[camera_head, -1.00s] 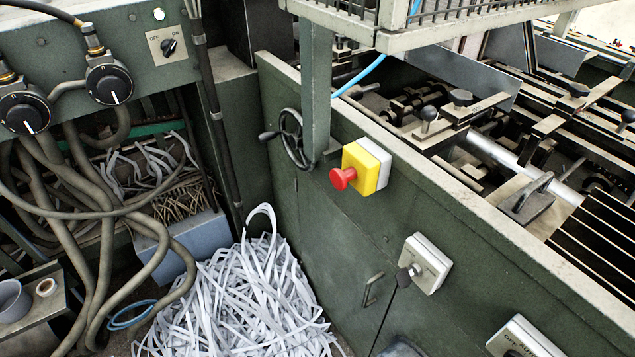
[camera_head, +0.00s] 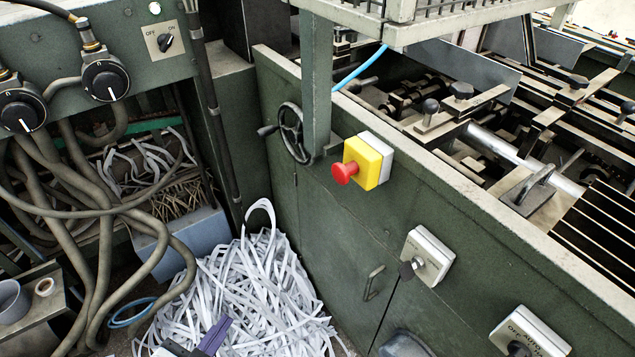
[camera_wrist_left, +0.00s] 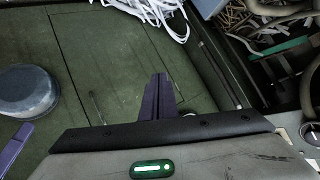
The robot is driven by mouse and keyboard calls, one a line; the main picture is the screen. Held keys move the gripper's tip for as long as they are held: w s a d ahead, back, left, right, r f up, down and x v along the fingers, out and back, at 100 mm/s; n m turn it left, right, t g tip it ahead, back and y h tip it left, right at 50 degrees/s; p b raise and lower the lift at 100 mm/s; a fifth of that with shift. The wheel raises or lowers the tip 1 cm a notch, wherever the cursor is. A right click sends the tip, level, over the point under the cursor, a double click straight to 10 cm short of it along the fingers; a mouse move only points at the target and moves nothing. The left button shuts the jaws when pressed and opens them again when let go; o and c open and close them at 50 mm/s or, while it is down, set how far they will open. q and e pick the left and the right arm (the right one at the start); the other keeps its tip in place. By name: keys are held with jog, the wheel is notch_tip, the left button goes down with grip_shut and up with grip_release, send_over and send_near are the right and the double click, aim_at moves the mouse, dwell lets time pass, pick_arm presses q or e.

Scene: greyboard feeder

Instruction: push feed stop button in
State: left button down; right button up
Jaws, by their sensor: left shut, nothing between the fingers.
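A red mushroom button (camera_head: 344,173), which looks like the feed stop button, stands out from a yellow box (camera_head: 371,162) on the green machine side. I see no readable label on it. My left gripper (camera_head: 216,334) shows at the bottom of the head view, in front of the paper strips, below and left of the red button and well apart from it. Its purple fingers also show in the left wrist view (camera_wrist_left: 158,97), shut together with nothing between them. The button does not show in the left wrist view.
A handwheel (camera_head: 293,133) and a green post (camera_head: 317,85) stand left of the yellow box. A white switch box (camera_head: 432,257) and another (camera_head: 530,335) sit lower right. Paper strips (camera_head: 265,270) are heaped on the floor. A grey rounded thing (camera_wrist_left: 27,92) lies left in the wrist view.

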pick_arm(q)
jog(key=w+d+r+m+t+h, duration=0.1)
jog(key=w+r+m+t+h, duration=0.25)
jog(key=r+m, duration=0.7)
jog(key=w+d+r+m+t+h, duration=0.1)
jog(key=w+r+m+t+h, duration=0.3)
jog(key=r+m, duration=0.65)
jog(key=s+d+r+m+g+h, duration=0.1)
jog(key=m+g, duration=0.3)
jog(key=m, duration=0.5)
jog(key=s+d+r+m+g+h, duration=0.1)
jog(key=d+r+m+g+h, duration=0.3)
jog(key=m, duration=0.6)
jog(key=shift+d+r, duration=0.3)
jog(key=shift+g, duration=0.25)
